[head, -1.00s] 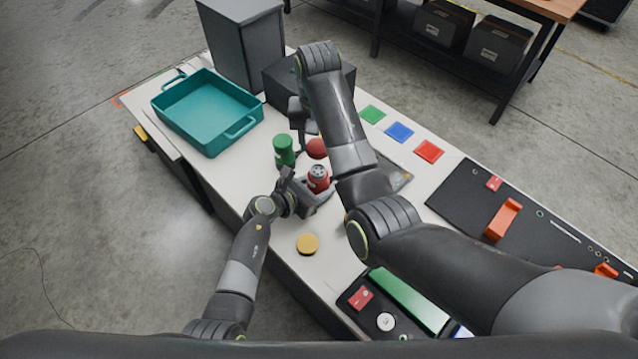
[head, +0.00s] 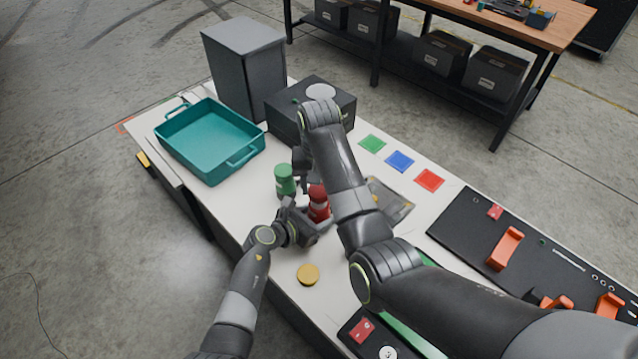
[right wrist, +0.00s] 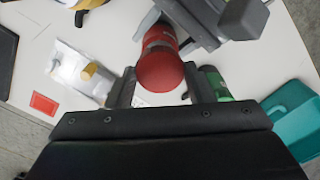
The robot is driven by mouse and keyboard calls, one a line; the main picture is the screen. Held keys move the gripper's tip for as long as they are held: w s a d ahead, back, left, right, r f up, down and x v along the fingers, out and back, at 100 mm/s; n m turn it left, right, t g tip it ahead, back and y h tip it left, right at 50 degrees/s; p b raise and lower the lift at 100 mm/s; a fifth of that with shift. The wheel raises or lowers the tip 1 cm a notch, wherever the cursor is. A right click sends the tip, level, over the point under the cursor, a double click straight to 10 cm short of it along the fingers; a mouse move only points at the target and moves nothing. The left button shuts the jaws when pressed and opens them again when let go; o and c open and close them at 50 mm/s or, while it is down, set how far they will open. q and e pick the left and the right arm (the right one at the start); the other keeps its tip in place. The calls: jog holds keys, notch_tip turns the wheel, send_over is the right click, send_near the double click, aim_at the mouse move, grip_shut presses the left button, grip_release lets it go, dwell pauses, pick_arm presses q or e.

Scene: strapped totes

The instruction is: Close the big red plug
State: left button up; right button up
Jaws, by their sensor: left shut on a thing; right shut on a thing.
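The big red plug (head: 319,208) stands upright on the white table in the head view, with its body low and a domed red cap (right wrist: 160,70) on top in the right wrist view. My left gripper (head: 308,220) is shut on the plug's body from the near left side. My right gripper (right wrist: 162,88) has its fingers on either side of the red cap and is shut on it. The cap sits on or against the body; whether it is fully seated I cannot tell. My right arm partly hides this in the head view.
A green plug (head: 285,182) stands close beside the red plug. A yellow disc (head: 308,274) lies in front. A teal tray (head: 255,150), a grey bin (head: 245,75) and a black box (head: 340,108) stand behind. Green, blue and red squares (head: 429,180) lie to the right.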

aim_at(319, 189)
jog(key=shift+f, duration=0.9)
jog(key=shift+f, duration=0.5)
jog(key=m, duration=0.6)
jog(key=shift+m, duration=0.3)
jog(key=m, duration=0.4)
jog(key=shift+m, duration=0.4)
jog(key=m, duration=0.7)
jog(key=shift+m, duration=0.3)
jog(key=m, duration=0.3)
jog(key=shift+f, duration=0.1)
jog(key=m, duration=0.7)
